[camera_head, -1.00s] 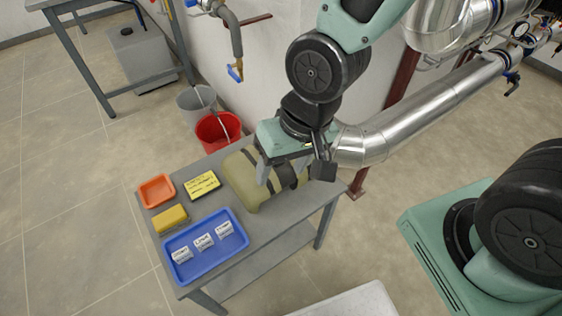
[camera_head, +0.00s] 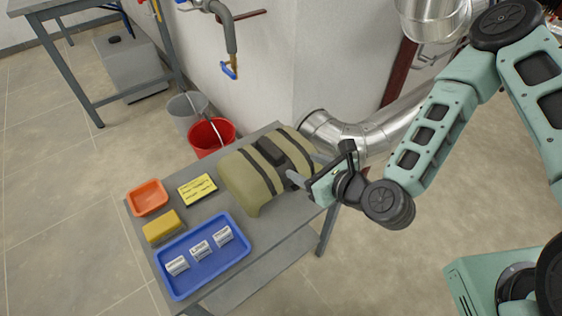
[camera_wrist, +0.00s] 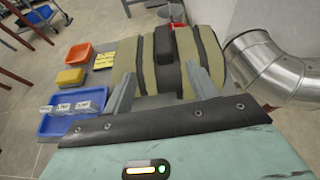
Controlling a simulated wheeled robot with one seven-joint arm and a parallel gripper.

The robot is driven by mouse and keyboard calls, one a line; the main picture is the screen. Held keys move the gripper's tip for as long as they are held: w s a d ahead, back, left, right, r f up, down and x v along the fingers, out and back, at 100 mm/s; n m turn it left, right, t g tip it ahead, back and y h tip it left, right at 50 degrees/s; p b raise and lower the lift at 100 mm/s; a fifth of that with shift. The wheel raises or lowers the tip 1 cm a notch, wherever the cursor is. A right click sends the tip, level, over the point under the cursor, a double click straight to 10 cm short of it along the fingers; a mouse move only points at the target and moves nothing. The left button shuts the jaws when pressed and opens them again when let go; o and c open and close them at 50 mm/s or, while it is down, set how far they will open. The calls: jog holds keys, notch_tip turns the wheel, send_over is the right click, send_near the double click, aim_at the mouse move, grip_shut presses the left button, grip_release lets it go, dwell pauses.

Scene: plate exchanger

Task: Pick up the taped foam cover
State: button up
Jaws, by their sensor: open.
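The taped foam cover (camera_head: 243,178) is an olive, half-round shell with dark tape bands and a dark block on top. It lies on the right part of the grey table. It also shows in the wrist view (camera_wrist: 149,65), straight ahead of the fingers. My gripper (camera_head: 306,171) is at the cover's right end, low and pointing left toward it. In the wrist view its two fingers (camera_wrist: 163,88) are spread apart, with their tips in front of the cover's near end. I cannot tell whether they touch it.
On the table (camera_head: 285,222) are a blue tray (camera_head: 210,272) with several white labelled pieces, a yellow sponge (camera_head: 163,227), an orange tray (camera_head: 148,198) and a yellow notepad (camera_head: 198,189). A silver pipe (camera_head: 392,122) bends close behind my gripper. Red and grey buckets stand behind the table.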

aim_at(272, 148)
jog(key=shift+m, duration=0.4)
jog(key=b+x, duration=0.2)
jog(key=b, duration=0.4)
jog(key=b+x, duration=0.3)
jog(key=b, duration=0.3)
jog(key=shift+w+d+f, duration=0.15)
jog(key=shift+d+f, duration=0.1)
jog(key=shift+d, duration=0.1)
jog(key=x, duration=0.6)
jog(key=shift+w+r+b, duration=0.1)
jog(key=shift+r+b, duration=0.2)
jog(key=shift+b+x, duration=0.55)
jog(key=shift+x, duration=2.6)
jog(key=shift+r, duration=0.2)
grip_shut()
